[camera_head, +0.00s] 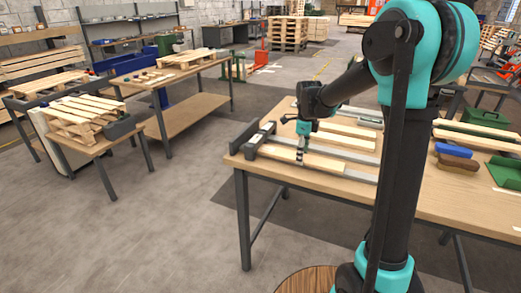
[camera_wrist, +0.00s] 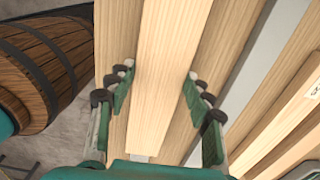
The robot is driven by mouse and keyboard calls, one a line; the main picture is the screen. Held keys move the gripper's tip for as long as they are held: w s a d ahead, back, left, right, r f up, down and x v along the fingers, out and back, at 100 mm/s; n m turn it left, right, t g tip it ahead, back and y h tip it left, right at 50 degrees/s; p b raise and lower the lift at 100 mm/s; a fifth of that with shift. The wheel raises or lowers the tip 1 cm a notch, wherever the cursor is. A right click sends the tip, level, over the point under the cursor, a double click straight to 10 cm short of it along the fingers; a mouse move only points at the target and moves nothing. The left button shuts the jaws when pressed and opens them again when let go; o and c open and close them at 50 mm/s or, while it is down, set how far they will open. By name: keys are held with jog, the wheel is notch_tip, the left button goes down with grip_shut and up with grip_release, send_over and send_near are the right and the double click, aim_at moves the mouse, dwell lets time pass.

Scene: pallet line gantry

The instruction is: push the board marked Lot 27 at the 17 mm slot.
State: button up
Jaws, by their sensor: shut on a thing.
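My gripper (camera_head: 303,152) is low over the left part of the workbench, pointing down at a row of pale boards. In the wrist view my gripper (camera_wrist: 158,74) has its green fingers with dark tips on both sides of a long pale board (camera_wrist: 167,35); it is shut on this board. In the head view the board (camera_head: 330,165) lies along a grey-railed fixture (camera_head: 262,138) on the bench. I can read no Lot 27 mark or 17 mm mark. A board at the right of the wrist view carries a small, cut-off white label (camera_wrist: 314,86).
Other boards (camera_head: 345,135) lie farther back on the bench. A blue brush-like block (camera_head: 453,150), a brown block (camera_head: 458,163) and a green box (camera_head: 487,118) stand right of my arm. Pallets (camera_head: 85,115) rest on a side table at left. The floor between is clear.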

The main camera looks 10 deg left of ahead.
aim_at(312, 159)
jog(key=shift+w+a, duration=0.2)
jog(key=shift+a, duration=0.45)
jog(key=shift+w+a, duration=0.1)
jog(key=shift+a, duration=0.2)
jog(key=shift+w+a, duration=0.25)
jog(key=shift+a, duration=0.45)
jog(key=shift+w+a, duration=0.25)
jog(key=shift+a, duration=0.45)
jog(key=shift+s+d, duration=0.45)
jog(key=shift+d, duration=0.95)
jog(key=shift+s+d, duration=0.5)
jog(key=shift+d, duration=0.9)
jog(key=shift+s+d, duration=0.45)
jog(key=shift+d, duration=0.95)
jog(key=o, duration=1.3)
